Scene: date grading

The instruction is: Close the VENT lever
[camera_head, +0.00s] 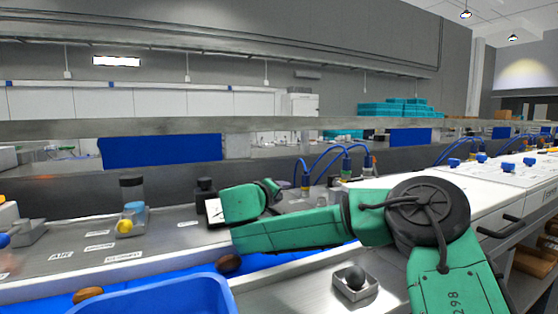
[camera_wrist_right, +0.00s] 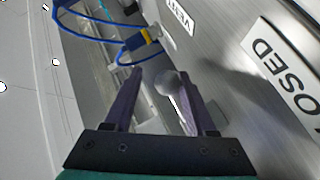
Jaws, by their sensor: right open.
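A VENT label (camera_wrist_right: 180,17) is on the metal panel near the top, and a partly cut-off label (camera_wrist_right: 285,65) ending in "OSED" is at the right. In the head view my right gripper (camera_head: 272,190) is at the end of my green arm over the bench, and the lever is hidden there. My left gripper is out of view.
Blue hoses (camera_head: 332,158) rise from the bench beyond my right arm. A blue bin (camera_head: 165,298), a small metal tray with a dark ball (camera_head: 355,280) and brown dates (camera_head: 229,263) are nearer.

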